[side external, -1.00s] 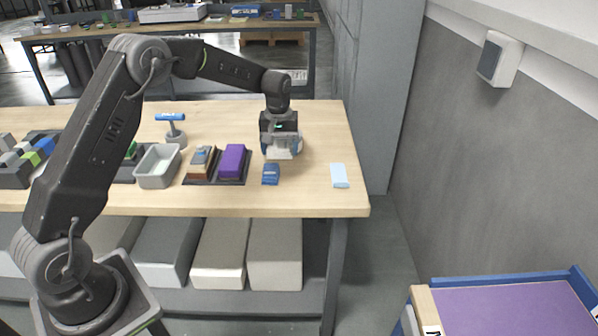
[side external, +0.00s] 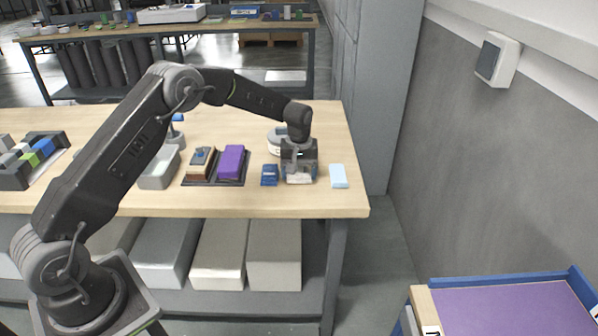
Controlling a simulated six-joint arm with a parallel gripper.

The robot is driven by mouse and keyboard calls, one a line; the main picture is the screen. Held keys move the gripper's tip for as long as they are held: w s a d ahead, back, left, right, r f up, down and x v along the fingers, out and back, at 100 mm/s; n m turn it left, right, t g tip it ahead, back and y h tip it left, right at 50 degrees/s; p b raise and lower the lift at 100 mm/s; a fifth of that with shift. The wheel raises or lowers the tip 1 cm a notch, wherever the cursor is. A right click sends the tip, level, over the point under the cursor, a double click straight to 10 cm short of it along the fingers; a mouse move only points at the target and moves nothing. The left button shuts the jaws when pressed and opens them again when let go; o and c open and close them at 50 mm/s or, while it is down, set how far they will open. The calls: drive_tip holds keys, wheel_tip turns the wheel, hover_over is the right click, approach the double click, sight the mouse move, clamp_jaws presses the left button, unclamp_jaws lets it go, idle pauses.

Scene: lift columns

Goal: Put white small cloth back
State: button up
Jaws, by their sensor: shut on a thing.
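My gripper (side external: 300,176) points down low over the right part of the wooden table. It is shut on a small white thing, which I take to be the white small cloth (side external: 301,180); little of it shows below the fingers. I cannot tell whether the cloth touches the table. The gripper is between a small blue block-like thing (side external: 269,174) on the left and a flat light-blue piece (side external: 338,176) on the right. A round white container (side external: 276,139) stands behind the gripper, partly hidden by the arm.
Further left are a grey bin (side external: 157,175) and a dark rack (side external: 33,160). The table's front and right edges are close to the light-blue piece.

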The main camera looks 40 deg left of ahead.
drive_tip(key=shift+f, duration=0.1)
drive_tip(key=o, duration=0.6)
